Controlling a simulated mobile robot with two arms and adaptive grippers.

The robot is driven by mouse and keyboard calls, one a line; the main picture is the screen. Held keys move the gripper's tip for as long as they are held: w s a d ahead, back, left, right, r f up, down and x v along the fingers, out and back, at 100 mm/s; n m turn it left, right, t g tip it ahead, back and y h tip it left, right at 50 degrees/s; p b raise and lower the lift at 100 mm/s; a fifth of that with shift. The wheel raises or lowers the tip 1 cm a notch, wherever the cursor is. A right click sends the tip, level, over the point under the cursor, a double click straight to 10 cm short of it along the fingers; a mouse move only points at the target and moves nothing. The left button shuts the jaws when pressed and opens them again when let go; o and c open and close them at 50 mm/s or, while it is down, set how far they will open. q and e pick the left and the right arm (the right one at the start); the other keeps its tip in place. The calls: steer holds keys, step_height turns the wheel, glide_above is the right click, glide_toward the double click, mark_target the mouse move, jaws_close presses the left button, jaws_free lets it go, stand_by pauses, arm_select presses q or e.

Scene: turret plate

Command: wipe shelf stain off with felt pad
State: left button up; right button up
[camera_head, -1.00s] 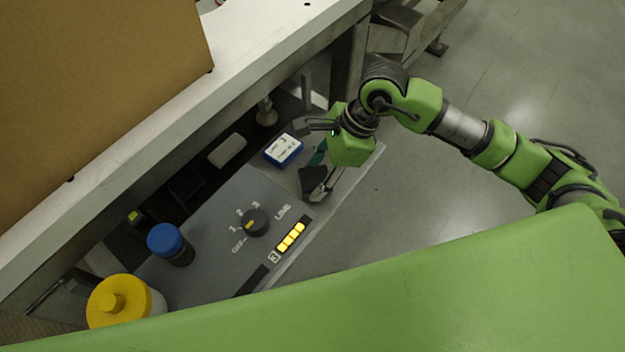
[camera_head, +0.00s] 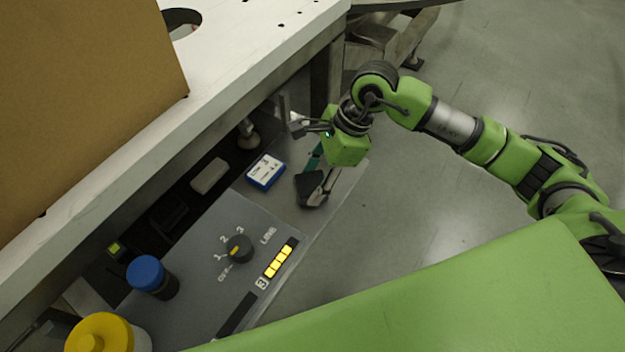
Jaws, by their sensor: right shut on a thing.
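My right gripper (camera_head: 303,124) reaches in from the right over the far end of the grey shelf (camera_head: 200,270), below the white worktop. A pale rounded block (camera_head: 209,176) lies on the dark strip at the back of the shelf, apart from the gripper. I cannot make out a stain; part of the shelf is hidden by my wrist. My left gripper is not in view.
Open floor lies right.

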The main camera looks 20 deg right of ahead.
step_height(320, 180, up, 5)
steer(key=shift+f+p, duration=0.1)
steer(key=shift+p, duration=0.95)
steer(key=shift+r, duration=0.3)
steer(key=shift+a+r+p, duration=0.1)
steer(key=shift+r+p, duration=0.55)
steer(key=shift+r, duration=0.9)
